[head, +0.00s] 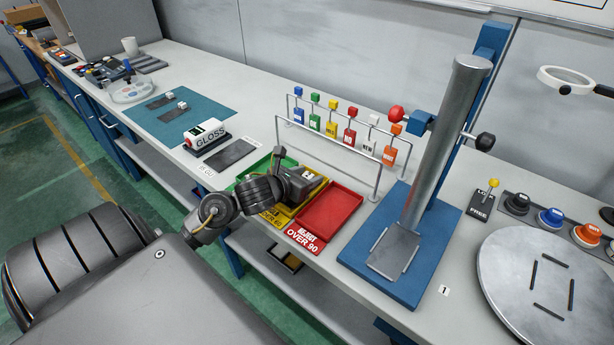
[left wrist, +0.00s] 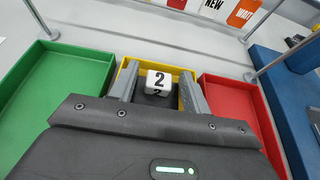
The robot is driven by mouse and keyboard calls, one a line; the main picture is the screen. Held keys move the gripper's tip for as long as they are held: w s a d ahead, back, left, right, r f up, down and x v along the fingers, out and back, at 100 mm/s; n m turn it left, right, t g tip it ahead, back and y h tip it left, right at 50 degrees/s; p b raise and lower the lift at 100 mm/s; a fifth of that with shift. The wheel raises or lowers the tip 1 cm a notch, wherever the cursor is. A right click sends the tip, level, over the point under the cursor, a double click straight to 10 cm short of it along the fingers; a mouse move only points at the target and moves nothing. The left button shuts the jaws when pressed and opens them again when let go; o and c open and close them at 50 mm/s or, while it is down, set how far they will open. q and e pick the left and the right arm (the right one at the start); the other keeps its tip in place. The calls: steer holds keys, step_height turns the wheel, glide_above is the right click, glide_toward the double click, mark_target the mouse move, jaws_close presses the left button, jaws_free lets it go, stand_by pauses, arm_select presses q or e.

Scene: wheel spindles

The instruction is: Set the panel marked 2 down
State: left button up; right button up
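The panel marked 2 shows in the left wrist view as a white block (left wrist: 158,82) with a black 2, with a dark surface under it. It is in the yellow tray (left wrist: 187,75), between the green and red trays. My left gripper (head: 303,181) is low over the yellow tray (head: 283,221). In the left wrist view its two fingers (left wrist: 160,88) stand on either side of the white block with a gap on each side, so it looks open. The gripper hides much of the tray. My right gripper is not in view.
The red tray (head: 329,208) and green tray (left wrist: 62,85) flank the yellow one. A rail with coloured tags (head: 331,119) stands behind. A blue-based column stand (head: 434,150) is at the right. A teal mat (head: 208,103) with dark panels lies at the left.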

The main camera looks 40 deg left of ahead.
arm_select(q)
steer(key=shift+r, duration=0.2)
steer(key=v, duration=0.9)
steer(key=shift+s+d, duration=0.1)
steer(key=shift+s, duration=0.15)
steer(key=shift+s+r+p, duration=0.4)
steer(key=shift+r+p, duration=0.1)
steer(key=shift+p, duration=0.45)
steer(key=shift+s+r+p, duration=0.15)
steer(key=shift+s+p, duration=0.4)
steer(key=shift+s, duration=0.2)
